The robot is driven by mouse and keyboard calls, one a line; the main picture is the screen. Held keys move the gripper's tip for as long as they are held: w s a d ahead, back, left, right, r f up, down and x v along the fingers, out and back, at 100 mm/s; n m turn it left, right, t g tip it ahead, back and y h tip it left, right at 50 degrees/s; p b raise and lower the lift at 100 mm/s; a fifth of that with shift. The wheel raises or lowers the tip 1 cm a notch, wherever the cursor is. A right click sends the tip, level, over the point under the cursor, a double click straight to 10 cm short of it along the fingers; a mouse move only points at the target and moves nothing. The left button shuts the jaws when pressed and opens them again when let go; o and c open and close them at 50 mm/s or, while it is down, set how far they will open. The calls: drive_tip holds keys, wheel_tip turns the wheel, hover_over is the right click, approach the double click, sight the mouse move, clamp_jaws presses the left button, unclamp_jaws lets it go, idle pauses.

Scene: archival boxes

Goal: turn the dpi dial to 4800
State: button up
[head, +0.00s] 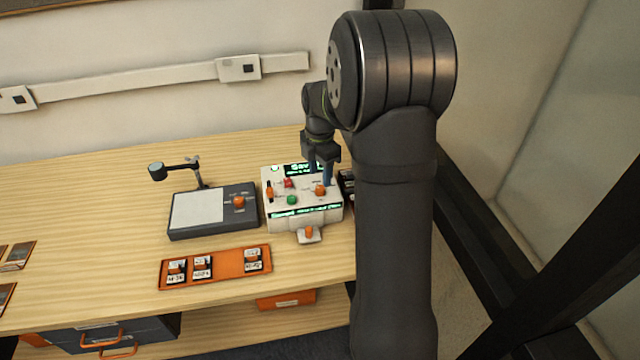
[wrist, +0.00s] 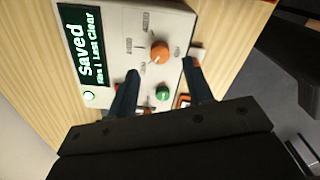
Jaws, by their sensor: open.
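The orange dial (head: 320,190) sits on top of a white console (head: 275,213), toward its right side. In the wrist view the dial (wrist: 160,52) has a pale pointer mark toward the lower left. Small printed labels surround it, too blurred to read. My gripper (head: 322,178) is over the console with its fingers pointing down. In the wrist view my open gripper (wrist: 160,67) has its fingertips on either side of the dial, with gaps; I cannot tell how far above it they are.
The console also has a green button (head: 292,200), a red button (head: 289,183), an orange-topped lever (head: 269,191) and a screen reading "Saved" (wrist: 78,48).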

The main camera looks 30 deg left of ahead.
sight(320, 188)
drive_tip(key=shift+f, duration=2.35)
drive_tip(key=c, duration=1)
